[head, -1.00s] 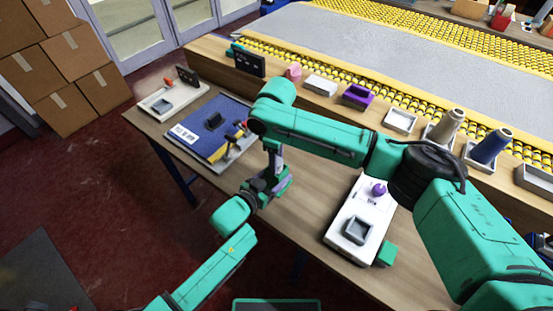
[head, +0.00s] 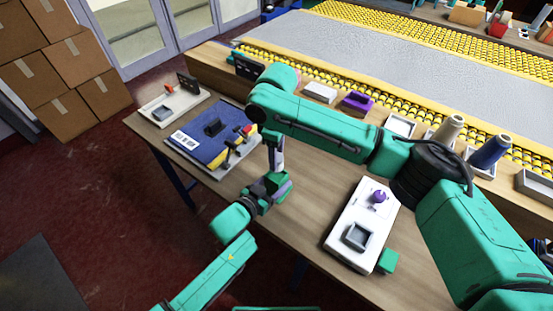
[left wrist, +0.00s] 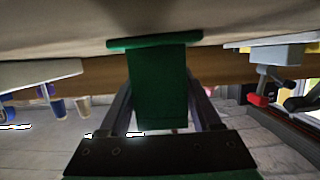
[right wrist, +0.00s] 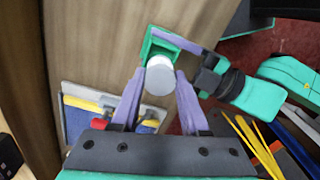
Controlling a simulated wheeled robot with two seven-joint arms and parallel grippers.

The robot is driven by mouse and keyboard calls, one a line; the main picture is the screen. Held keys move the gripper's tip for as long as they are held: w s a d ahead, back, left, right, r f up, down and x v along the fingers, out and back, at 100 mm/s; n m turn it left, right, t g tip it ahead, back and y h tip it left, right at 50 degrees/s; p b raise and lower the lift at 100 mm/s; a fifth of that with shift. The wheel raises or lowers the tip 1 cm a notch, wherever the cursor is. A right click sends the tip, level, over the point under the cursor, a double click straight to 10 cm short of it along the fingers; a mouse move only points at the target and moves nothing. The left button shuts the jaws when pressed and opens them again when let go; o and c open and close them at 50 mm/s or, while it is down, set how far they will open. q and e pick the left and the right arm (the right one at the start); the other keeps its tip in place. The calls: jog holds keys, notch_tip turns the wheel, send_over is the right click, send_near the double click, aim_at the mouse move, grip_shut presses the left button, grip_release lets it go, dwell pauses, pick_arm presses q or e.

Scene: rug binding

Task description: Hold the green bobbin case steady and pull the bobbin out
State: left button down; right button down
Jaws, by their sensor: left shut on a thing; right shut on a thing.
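The green bobbin case (left wrist: 157,90) is between the fingers of my left gripper (left wrist: 157,105), which is shut on it. In the right wrist view the case (right wrist: 158,42) shows as a green square frame, held by the left gripper's purple fingers (right wrist: 183,38). The pale round bobbin (right wrist: 159,76) is in front of the case, between the fingertips of my right gripper (right wrist: 161,84), which is shut on it. I cannot tell how much of the bobbin is still inside the case. In the head view both grippers meet above the table (head: 310,205), the right one (head: 276,165) above the left one (head: 268,190).
A white tray (head: 345,240) with a purple knob and a grey square recess lies to the right. Small trays and thread cones line the raised back ledge. The table's middle is bare.

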jog(key=shift+r, duration=2)
pick_arm(q)
grip_release()
jog(key=v, duration=1.2)
pick_arm(e)
jog(key=shift+f, duration=0.1)
